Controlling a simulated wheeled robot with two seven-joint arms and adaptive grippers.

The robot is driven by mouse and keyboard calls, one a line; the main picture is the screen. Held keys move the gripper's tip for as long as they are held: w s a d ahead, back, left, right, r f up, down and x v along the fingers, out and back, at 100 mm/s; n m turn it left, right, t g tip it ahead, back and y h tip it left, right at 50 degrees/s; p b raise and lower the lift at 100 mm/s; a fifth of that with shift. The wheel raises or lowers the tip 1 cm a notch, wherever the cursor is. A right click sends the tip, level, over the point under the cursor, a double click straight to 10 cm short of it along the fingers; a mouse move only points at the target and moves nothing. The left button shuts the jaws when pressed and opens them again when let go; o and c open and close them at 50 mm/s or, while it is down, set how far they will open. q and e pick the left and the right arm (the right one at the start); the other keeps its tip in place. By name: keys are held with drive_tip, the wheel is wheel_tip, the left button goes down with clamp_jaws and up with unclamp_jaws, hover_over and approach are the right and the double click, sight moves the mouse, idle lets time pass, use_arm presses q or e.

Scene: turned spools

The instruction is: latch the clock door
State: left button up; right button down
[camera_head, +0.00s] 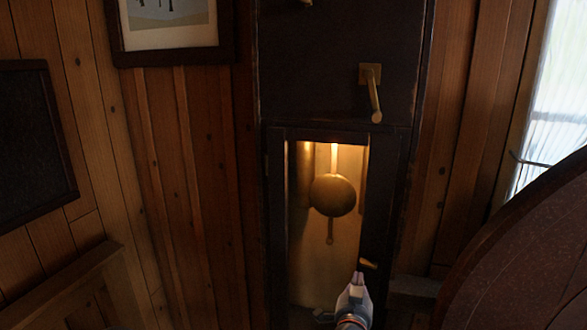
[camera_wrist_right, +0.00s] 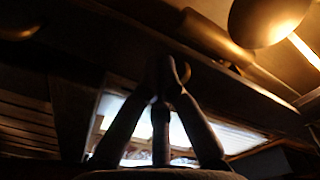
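The clock door (camera_head: 278,230) is the dark-framed glass door low on the tall dark clock case. It looks closed or nearly so; I cannot tell whether a small gap remains. A small brass latch (camera_head: 368,263) sits on the door's right side. My right gripper (camera_head: 357,277) is just below and left of the latch, its fingertips together. In the right wrist view, the fingertips (camera_wrist_right: 164,84) converge close beside a small curved piece, likely the latch; contact is unclear. Nothing is visibly held. My left gripper is out of view.
A brass pendulum (camera_head: 333,195) hangs lit behind the glass. A brass lever (camera_head: 372,92) is on the case above the door. A round reddish-brown surface (camera_head: 520,270) fills the lower right. A framed picture (camera_head: 170,50) hangs on the wood wall at left.

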drive_tip(key=shift+w+d, duration=0.15)
drive_tip(key=shift+w, duration=0.25)
drive_tip(key=shift+s+d+r, duration=0.1)
drive_tip(key=shift+d+r, duration=0.2)
drive_tip(key=shift+r, duration=0.25)
idle(0.9)
drive_tip(key=shift+d+f+b, duration=0.1)
drive_tip(key=shift+d+b, duration=0.05)
drive_tip(key=shift+b, duration=0.3)
idle(1.0)
drive_tip(key=v, duration=0.6)
drive_tip(key=shift+f, duration=0.3)
idle(0.4)
